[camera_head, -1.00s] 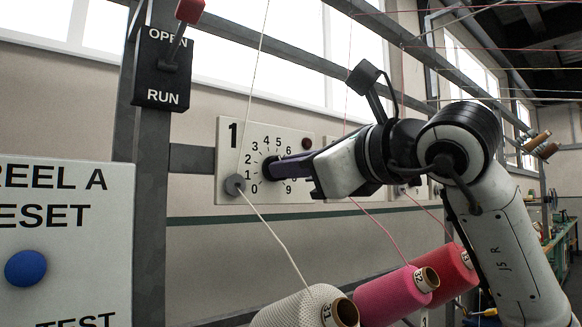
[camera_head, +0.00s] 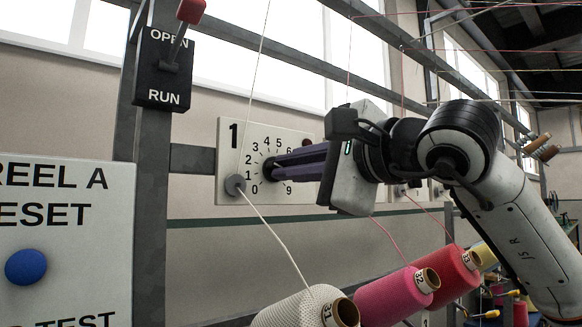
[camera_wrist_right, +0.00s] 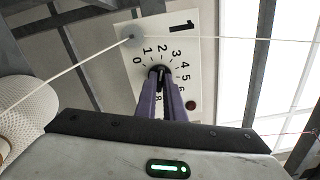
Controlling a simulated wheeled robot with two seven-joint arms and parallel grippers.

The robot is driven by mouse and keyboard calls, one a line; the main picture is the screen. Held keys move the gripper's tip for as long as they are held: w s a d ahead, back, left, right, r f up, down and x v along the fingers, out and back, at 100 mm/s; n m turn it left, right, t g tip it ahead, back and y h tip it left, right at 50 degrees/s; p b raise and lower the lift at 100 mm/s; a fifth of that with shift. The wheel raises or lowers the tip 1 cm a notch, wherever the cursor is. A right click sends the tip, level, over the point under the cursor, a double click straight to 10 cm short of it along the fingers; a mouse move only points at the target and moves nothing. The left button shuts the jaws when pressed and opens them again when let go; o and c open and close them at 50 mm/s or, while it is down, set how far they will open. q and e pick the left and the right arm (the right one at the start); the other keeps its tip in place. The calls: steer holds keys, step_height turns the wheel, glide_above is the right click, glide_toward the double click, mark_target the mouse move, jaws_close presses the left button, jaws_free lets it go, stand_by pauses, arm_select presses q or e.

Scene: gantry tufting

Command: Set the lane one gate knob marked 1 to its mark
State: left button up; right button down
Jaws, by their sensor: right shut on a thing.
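The lane one panel (camera_head: 228,138) is a cream plate with a large 1 and a dial numbered from 0 to 9. It also shows in the right wrist view (camera_wrist_right: 146,94). The dark gate knob (camera_head: 268,168) sits at the dial's centre and shows in the right wrist view (camera_wrist_right: 157,73) between the fingertips. My right gripper (camera_head: 274,169) comes in from the right, its purple fingers shut on the knob. The fingers hide part of the dial, and I cannot tell the exact pointer reading. My left gripper is not in view.
A white thread runs through a grey eyelet (camera_head: 235,185) beside the dial, down to a white cone (camera_head: 300,308). Pink (camera_head: 390,297) and red (camera_head: 452,275) cones stand below my right arm. An OPEN/RUN lever box (camera_head: 163,70) is at upper left.

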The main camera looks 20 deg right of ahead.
steer(key=shift+n, duration=0.4)
steer(key=c, duration=1.9)
jaws_free()
steer(key=shift+o, duration=0.2)
steer(key=shift+s, duration=0.1)
steer(key=b+v, duration=0.2)
steer(key=v, duration=0.8)
steer(key=shift+s+b, duration=0.15)
steer(key=shift+b, duration=0.25)
